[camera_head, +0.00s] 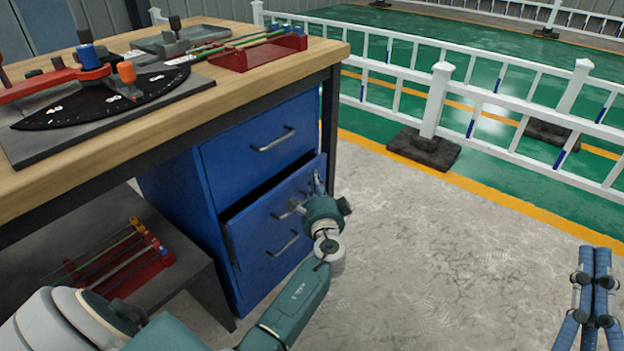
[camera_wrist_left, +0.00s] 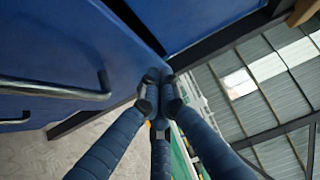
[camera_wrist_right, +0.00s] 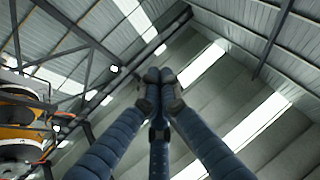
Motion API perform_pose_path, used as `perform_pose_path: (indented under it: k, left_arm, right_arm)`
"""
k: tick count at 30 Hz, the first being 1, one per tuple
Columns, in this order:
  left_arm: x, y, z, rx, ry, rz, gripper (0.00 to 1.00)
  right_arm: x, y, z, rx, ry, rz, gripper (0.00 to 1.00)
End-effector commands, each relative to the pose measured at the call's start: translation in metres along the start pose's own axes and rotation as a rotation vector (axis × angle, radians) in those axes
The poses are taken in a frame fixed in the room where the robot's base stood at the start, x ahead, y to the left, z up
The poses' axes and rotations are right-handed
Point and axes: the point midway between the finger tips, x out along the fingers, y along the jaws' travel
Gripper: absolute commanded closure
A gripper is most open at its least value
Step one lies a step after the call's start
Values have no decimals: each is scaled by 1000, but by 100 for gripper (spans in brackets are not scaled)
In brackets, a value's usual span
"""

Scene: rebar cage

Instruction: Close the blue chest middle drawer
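The blue chest (camera_head: 175,195) stands under the workbench. Its middle drawer (camera_head: 246,222) sticks out a little, with a dark gap along its top edge. Its handle (camera_head: 288,209) is partly hidden by my left wrist. My left gripper (camera_head: 317,180) is at the right end of the drawer front; I cannot tell whether it touches. In the left wrist view its fingers (camera_wrist_left: 158,88) are together and empty, against the blue front with a handle (camera_wrist_left: 60,88) at left. My right gripper (camera_head: 596,252) is away at lower right; its fingers (camera_wrist_right: 160,82) are together and empty.
The top drawer (camera_head: 235,150) looks closed. The wooden bench top (camera_head: 190,100) overhangs the chest and holds a black dial (camera_head: 100,100) and a red rack (camera_head: 258,55). White railings (camera_head: 440,95) stand behind on dark bases. The concrete floor right of the chest is clear.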

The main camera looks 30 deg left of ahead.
Motion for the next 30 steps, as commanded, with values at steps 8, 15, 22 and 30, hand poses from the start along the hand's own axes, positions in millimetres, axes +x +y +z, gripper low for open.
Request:
perform_pose_path:
  k: [8,15,22,30]
  left_arm:
    - [9,0,9,-1,1,0,100]
    - [9,0,9,-1,0,0,100]
    - [28,1,29,0,-3,-3,100]
    - [46,0,46,-2,0,-1,100]
  right_arm:
    - [0,0,-4,1,15,-1,100]
    - [0,0,-3,2,14,-1,100]
    - [-4,-3,-35,8,165,-7,100]
    - [-14,-6,-69,16,316,-12,100]
